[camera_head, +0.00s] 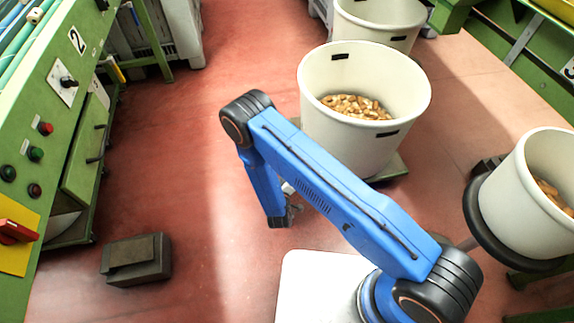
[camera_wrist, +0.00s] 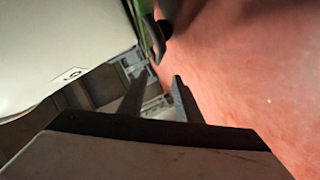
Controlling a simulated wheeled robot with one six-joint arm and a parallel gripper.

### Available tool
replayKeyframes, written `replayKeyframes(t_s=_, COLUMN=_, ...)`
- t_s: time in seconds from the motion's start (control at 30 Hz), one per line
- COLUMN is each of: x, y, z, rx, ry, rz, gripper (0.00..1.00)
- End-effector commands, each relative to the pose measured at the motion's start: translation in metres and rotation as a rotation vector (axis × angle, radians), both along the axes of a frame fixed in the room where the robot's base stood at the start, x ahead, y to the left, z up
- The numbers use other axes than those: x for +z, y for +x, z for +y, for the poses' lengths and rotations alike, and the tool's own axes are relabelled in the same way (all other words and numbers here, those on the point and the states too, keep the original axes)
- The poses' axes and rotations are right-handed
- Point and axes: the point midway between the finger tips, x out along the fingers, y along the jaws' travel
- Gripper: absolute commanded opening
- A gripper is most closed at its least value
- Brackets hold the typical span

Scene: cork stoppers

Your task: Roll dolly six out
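A white tub (camera_head: 335,135) holding corks stands on a low green dolly (camera_head: 393,168) in the middle of the head view. No number can be read on that dolly there. A green edge with a grey loop (camera_wrist: 152,35) and a dark round knob lies ahead of the fingers. My gripper (camera_wrist: 157,88) has its two fingers apart with nothing visibly between them. In the head view it is low, left of the tub, partly hidden by my arm.
Another white tub (camera_head: 530,190) with corks stands at the right, and one more (camera_head: 375,25) stands behind. A green machine (camera_head: 75,130) with buttons lines the left. A dark block (camera_head: 137,260) lies on the floor. Red floor (camera_head: 220,110) left of the middle tub is clear.

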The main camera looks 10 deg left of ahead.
Motion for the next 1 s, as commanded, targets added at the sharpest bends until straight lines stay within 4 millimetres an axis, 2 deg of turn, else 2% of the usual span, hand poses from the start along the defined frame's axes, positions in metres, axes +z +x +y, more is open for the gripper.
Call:
replayKeyframes(t_s=0.1, x=0.003, y=-0.017, z=0.001, rx=0.002, ry=-0.001, rz=0.001, gripper=0.31)
replayKeyframes(t_s=0.3, x=0.006, y=-0.029, z=0.0, rx=0.002, ry=0.0, rz=0.001, gripper=0.31)
replayKeyframes(t_s=1.0, x=0.007, y=-0.031, z=0.0, rx=0.001, ry=0.0, rz=0.001, gripper=0.31)
